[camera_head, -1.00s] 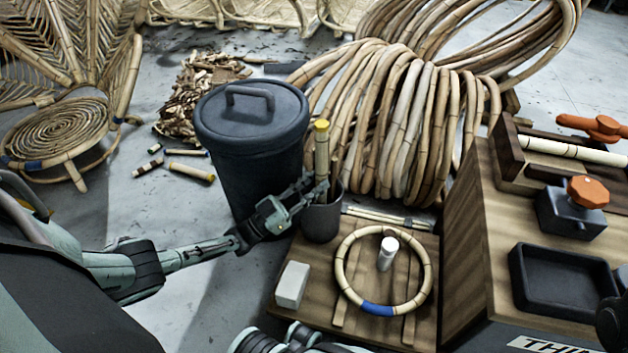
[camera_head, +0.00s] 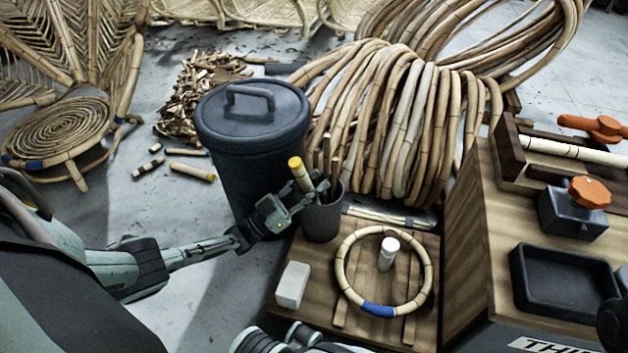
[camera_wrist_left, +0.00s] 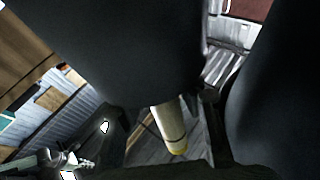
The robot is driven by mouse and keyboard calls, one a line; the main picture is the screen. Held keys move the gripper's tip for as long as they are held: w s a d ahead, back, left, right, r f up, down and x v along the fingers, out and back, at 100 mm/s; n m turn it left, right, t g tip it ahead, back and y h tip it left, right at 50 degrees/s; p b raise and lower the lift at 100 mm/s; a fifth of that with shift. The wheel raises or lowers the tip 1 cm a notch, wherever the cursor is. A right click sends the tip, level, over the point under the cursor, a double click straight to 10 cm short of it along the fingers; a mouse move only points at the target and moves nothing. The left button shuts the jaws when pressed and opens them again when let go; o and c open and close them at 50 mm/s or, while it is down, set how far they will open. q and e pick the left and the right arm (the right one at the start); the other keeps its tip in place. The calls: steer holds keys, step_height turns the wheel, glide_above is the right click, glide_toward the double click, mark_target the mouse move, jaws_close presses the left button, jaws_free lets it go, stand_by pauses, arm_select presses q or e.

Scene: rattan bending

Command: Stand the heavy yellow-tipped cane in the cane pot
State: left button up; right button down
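The yellow-tipped cane (camera_head: 300,173) leans to the left at the dark grey cane pot (camera_head: 322,222), yellow end up; its lower end is hidden behind my gripper and the pot's rim. My left gripper (camera_head: 304,197) is at the pot's mouth, around the cane. In the left wrist view the cane (camera_wrist_left: 168,125) shows between the spread fingers, with a gap beside it, so the gripper looks open. Other thin dark and brown canes (camera_head: 332,155) stand in the pot.
A dark lidded bin (camera_head: 250,130) stands just behind the pot. Coiled rattan (camera_head: 410,120) lies behind. A low wooden board (camera_head: 315,315) holds a rattan ring (camera_head: 345,285), a white cylinder (camera_head: 388,254) and a pale block (camera_head: 292,285). A workbench (camera_head: 465,240) is at right.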

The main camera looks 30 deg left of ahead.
arm_select(q)
steer(key=v, duration=1.2)
steer(key=shift+a, duration=0.1)
stand_by(0.4)
